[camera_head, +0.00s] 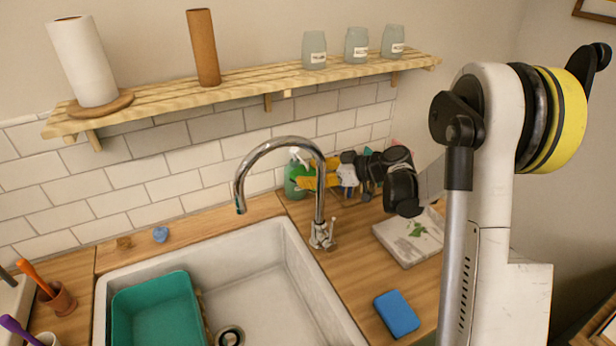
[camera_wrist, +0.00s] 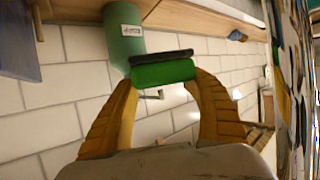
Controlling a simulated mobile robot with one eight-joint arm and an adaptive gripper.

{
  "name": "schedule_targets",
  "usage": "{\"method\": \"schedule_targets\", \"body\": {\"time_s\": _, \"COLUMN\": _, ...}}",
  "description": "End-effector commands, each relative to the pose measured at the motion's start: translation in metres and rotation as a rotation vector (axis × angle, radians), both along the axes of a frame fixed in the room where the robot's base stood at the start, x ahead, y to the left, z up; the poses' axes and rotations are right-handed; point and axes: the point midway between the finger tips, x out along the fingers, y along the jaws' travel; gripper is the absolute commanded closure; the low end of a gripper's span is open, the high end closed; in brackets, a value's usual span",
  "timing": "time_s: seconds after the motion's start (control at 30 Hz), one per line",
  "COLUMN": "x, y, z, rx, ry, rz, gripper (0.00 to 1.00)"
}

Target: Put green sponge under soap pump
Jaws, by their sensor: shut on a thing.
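The green soap pump bottle (camera_head: 295,180) with a white pump head stands on the counter behind the faucet in the head view. In the wrist view, a green cylinder with a white label (camera_wrist: 124,38), apparently this bottle, shows upper left. My gripper (camera_head: 312,182) reaches in from the right, close beside the bottle. In the wrist view its yellow fingers (camera_wrist: 163,84) are shut on the green sponge (camera_wrist: 163,72), which has a dark edge. The sponge overlaps the bottle there; I cannot tell if they touch. In the head view the sponge is mostly hidden.
The faucet (camera_head: 318,215) rises in front of my gripper. The white sink (camera_head: 262,265) holds a teal basin (camera_head: 158,310). A blue sponge (camera_head: 397,313) and a pale board (camera_head: 392,238) lie on the right counter. A wooden shelf (camera_head: 240,88) with several items hangs above.

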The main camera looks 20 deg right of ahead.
Motion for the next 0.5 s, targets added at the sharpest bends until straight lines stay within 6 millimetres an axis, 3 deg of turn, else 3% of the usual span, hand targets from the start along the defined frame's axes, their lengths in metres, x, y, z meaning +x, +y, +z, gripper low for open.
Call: {"method": "schedule_targets", "body": {"time_s": 0.5, "x": 0.002, "y": 0.003, "z": -0.013, "rx": 0.001, "ry": 0.001, "rz": 0.000, "gripper": 0.58}}
